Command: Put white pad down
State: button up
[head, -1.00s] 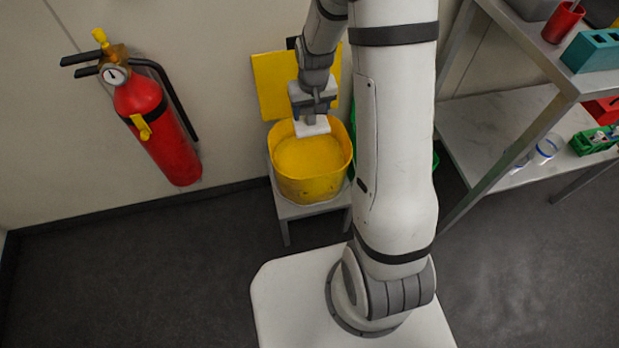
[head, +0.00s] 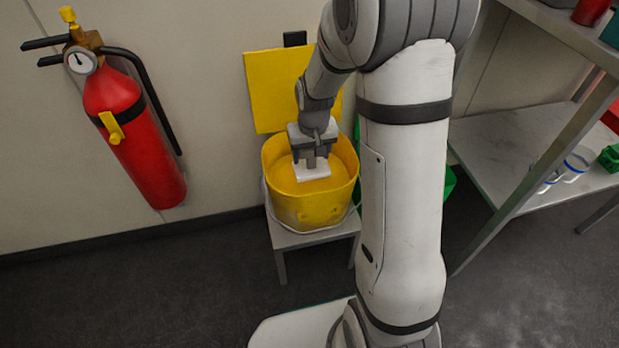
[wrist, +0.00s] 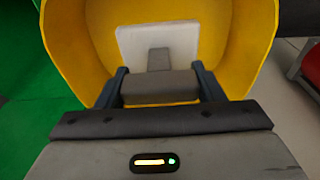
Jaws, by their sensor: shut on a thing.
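My gripper (head: 311,166) is shut on the white pad (head: 312,174) and points down into the yellow bin (head: 309,213). The pad is a small white slab, inside the bin's rim. In the wrist view the pad (wrist: 157,42) shows beyond the fingers (wrist: 160,86), with the yellow bin wall (wrist: 75,50) around it. I cannot tell whether the pad touches the bin's bottom.
The bin stands on a small grey stool (head: 283,239) against the wall, with a yellow lid or panel (head: 265,92) behind it. A red fire extinguisher (head: 133,135) hangs at left. A shelf (head: 520,150) stands at right. Something green (head: 449,183) is beside the bin.

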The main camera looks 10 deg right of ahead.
aim_at(311, 167)
jog(key=shift+f+b, duration=1.2)
jog(key=shift+f, duration=1.95)
jog(key=shift+f, duration=0.2)
jog(key=o, duration=0.9)
jog(key=shift+r, duration=0.1)
jog(key=r+p, duration=0.1)
jog(key=r, duration=0.3)
jog(key=s+r+p, duration=0.1)
jog(key=r+p, duration=0.1)
jog(key=r, duration=0.2)
jog(key=s+r+p, duration=0.1)
jog(key=r+p, duration=0.1)
jog(key=r, duration=0.2)
jog(key=shift+r, duration=0.1)
jog(key=shift+g, duration=0.3)
jog(key=s+r, duration=0.2)
jog(key=s, duration=0.4)
jog(key=s+r, duration=0.3)
jog(key=s, duration=0.3)
jog(key=s+r, duration=0.3)
jog(key=s, duration=0.4)
jog(key=shift+s+a, duration=0.1)
jog(key=shift+a, duration=0.1)
